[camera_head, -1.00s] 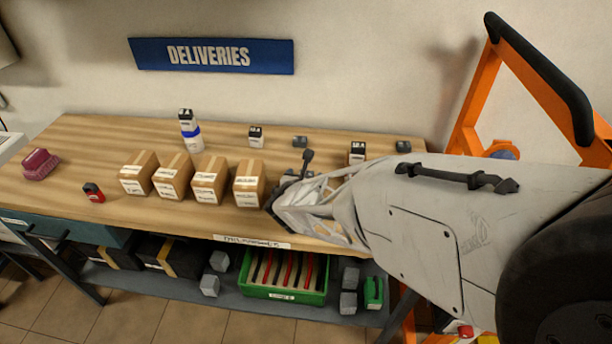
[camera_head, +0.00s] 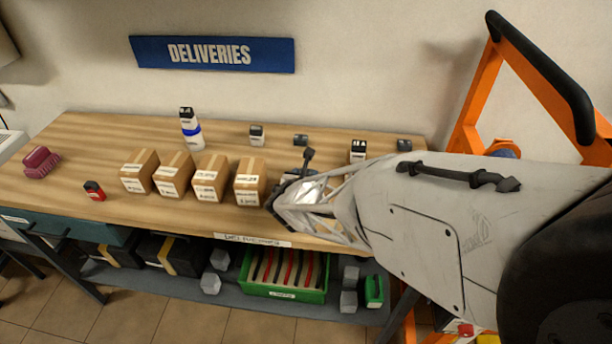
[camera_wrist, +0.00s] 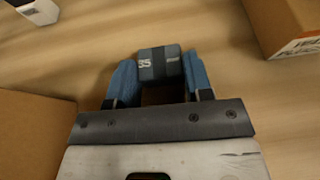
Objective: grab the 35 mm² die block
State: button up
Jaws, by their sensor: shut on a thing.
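The 35 mm² die block (camera_wrist: 160,64) is a small dark grey block with a white "35" on it. In the wrist view it sits between the two blue fingers of my gripper (camera_wrist: 160,82), which is shut on it. Wood tabletop shows around the block; I cannot tell whether it touches the table. In the head view my gripper (camera_head: 285,198) is over the bench's front part, just right of the row of cardboard boxes. The block is hidden there behind my gripper and arm.
Several cardboard boxes (camera_head: 209,179) stand in a row left of my gripper. A red item (camera_head: 94,191) and a maroon object (camera_head: 41,162) are at the left. A green crate (camera_head: 284,294) sits on the shelf below.

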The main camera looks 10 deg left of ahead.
jog(key=shift+r, duration=0.1)
jog(key=shift+r, duration=1.55)
jog(key=shift+s+d+r, duration=0.1)
jog(key=shift+s+r, duration=0.1)
jog(key=s+d, duration=0.2)
jog(key=s, duration=0.2)
jog(key=s+d+r, duration=0.1)
jog(key=s+d, duration=0.1)
jog(key=s, duration=0.3)
jog(key=s+d, duration=0.2)
jog(key=s, duration=0.3)
jog(key=shift+s+d+r, duration=0.15)
jog(key=shift+d, duration=0.05)
jog(key=shift+r, duration=0.1)
